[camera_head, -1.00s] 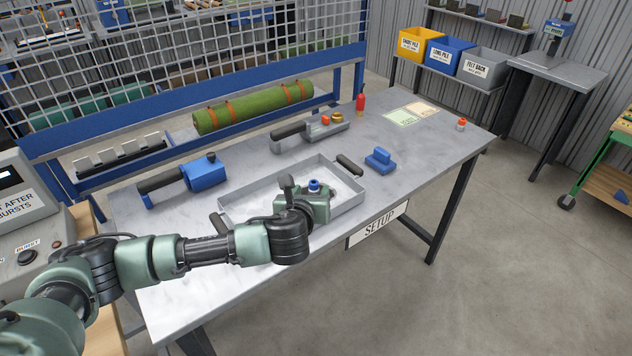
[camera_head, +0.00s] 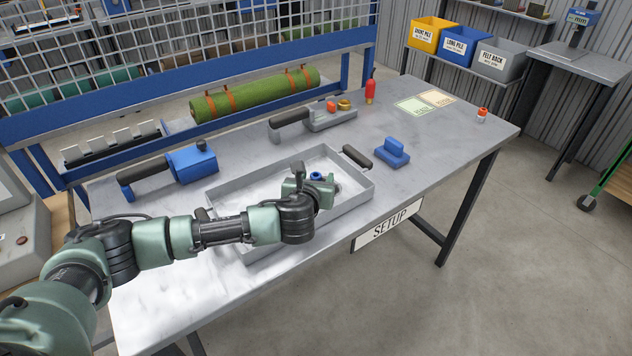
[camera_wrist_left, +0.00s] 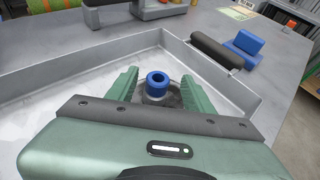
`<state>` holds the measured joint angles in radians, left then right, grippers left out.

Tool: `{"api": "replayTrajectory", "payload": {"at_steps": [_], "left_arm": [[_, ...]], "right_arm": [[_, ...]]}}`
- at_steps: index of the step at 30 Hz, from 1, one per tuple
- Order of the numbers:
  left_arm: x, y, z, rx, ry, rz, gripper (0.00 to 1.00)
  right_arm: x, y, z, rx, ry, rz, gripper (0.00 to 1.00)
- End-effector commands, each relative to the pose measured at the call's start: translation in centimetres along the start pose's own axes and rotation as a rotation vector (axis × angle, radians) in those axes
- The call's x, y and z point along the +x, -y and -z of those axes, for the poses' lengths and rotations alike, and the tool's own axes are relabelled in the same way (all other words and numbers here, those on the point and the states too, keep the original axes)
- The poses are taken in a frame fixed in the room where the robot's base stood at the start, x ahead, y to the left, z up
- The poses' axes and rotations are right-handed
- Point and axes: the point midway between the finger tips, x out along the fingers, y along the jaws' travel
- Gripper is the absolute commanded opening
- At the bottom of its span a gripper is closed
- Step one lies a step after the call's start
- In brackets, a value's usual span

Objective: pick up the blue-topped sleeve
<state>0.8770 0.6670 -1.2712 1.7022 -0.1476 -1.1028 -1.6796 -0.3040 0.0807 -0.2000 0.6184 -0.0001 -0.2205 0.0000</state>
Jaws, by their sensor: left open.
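The blue-topped sleeve (camera_wrist_left: 157,86) stands upright in the grey tray (camera_wrist_left: 233,91), its blue ring top with a dark hole facing up. In the head view its blue top (camera_head: 316,176) shows just beyond my left gripper (camera_head: 322,186), which partly hides it. In the left wrist view my left gripper (camera_wrist_left: 156,92) is open, with one green finger on each side of the sleeve and a gap showing on both sides. The sleeve's lower part is partly hidden by the gripper body. My right gripper is not in view.
A blue tool (camera_head: 190,165), a grey tool (camera_head: 330,117) and a red bottle (camera_head: 370,92) stand behind. The table's right end is mostly clear.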

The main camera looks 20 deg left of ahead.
Motion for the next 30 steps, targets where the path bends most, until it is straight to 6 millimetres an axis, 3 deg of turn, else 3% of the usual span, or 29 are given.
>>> {"api": "replayTrajectory", "payload": {"at_steps": [9,17,23,30], "left_arm": [[4.0,-0.2,0.0,-0.001,0.0,-0.001,0.52],[4.3,-0.3,0.0,-0.001,0.0,-0.001,0.52],[4.3,-0.3,0.0,-0.001,0.0,-0.001,0.02],[4.3,-0.3,0.0,-0.001,0.001,-0.001,0.0]], "right_arm": [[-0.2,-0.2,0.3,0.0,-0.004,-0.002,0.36],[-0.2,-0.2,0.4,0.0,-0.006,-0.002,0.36],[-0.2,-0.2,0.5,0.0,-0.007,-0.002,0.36],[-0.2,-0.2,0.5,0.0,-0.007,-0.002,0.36]]}}
